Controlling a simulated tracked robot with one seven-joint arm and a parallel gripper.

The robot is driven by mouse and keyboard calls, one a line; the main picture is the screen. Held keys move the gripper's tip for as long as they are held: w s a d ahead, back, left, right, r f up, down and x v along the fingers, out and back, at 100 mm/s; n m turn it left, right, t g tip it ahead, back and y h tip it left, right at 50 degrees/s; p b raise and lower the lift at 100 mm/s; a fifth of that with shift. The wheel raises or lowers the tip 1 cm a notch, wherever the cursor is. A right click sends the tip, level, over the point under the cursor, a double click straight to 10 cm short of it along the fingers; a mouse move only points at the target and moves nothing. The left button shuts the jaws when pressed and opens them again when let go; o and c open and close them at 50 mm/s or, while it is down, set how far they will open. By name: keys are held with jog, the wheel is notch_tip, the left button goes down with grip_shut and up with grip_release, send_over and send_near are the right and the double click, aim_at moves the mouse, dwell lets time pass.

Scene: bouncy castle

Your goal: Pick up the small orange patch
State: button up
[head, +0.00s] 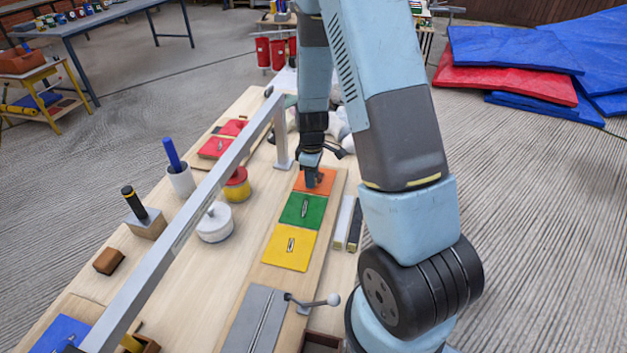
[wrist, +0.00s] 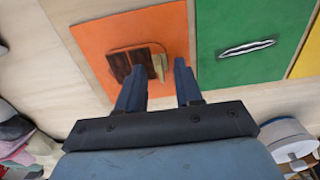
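A square orange panel (head: 325,176) lies on the long wooden board, beyond a green and a yellow one. In the wrist view the orange panel (wrist: 95,45) fills the upper left. On it is a small orange-edged piece (wrist: 124,50) with dark brown, wood-like areas and a tan block (wrist: 159,66) at its right end. I cannot tell which part is the small patch. My gripper (head: 313,181) points down at the orange panel. In the wrist view my gripper's fingers (wrist: 160,68) are apart, near the tan block; contact is unclear.
The green panel (head: 302,211) and yellow panel (head: 289,250) each have a slit. A grey metal rail (head: 200,205) runs left of the board. A white round tin (head: 214,224) and red-yellow tub (head: 237,186) stand left. White and black bars (head: 343,224) lie right.

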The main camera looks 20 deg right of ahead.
jog(key=shift+c, duration=0.5)
grip_shut()
jog(key=shift+r, duration=0.1)
